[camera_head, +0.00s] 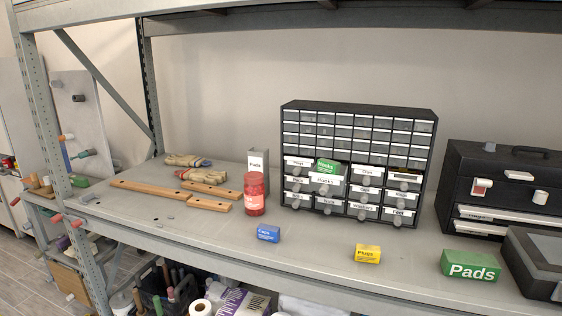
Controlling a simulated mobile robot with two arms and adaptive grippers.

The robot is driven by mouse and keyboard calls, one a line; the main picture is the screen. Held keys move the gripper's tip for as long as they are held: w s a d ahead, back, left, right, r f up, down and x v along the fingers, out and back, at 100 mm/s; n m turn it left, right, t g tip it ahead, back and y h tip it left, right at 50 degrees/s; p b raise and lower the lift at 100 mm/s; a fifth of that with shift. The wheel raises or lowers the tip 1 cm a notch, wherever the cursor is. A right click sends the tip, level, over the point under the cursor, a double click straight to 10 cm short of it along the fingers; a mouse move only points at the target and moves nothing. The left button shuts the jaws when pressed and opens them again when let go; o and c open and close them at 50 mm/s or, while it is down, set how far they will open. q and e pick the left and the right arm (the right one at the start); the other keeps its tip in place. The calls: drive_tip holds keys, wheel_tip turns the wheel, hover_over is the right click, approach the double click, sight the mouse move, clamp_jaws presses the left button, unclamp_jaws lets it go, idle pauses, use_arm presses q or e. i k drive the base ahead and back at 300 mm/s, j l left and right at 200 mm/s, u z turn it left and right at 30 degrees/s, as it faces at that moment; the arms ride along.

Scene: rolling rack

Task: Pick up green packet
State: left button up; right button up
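A green packet labelled "Pads" (471,265) lies near the front edge of the shelf at the right, label facing me. A smaller green packet, its label seeming to read "Hooks" (328,166), sticks up out of an open drawer in the black drawer cabinet (359,107); its lower part is hidden by the drawer front. Neither gripper is in view, and nothing touches either packet.
A blue packet (268,233) and a yellow packet (367,253) lie along the shelf (315,245). A red jar (254,194), wooden bars (176,193) and gloves (202,175) are at left. A black toolbox (505,185) and dark case (540,262) crowd the right. The upper shelf (400,15) overhangs.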

sight(325, 166)
drive_tip(key=i+l+u, duration=0.1)
drive_tip(key=l+u, duration=0.8)
drive_tip(key=l, duration=0.15)
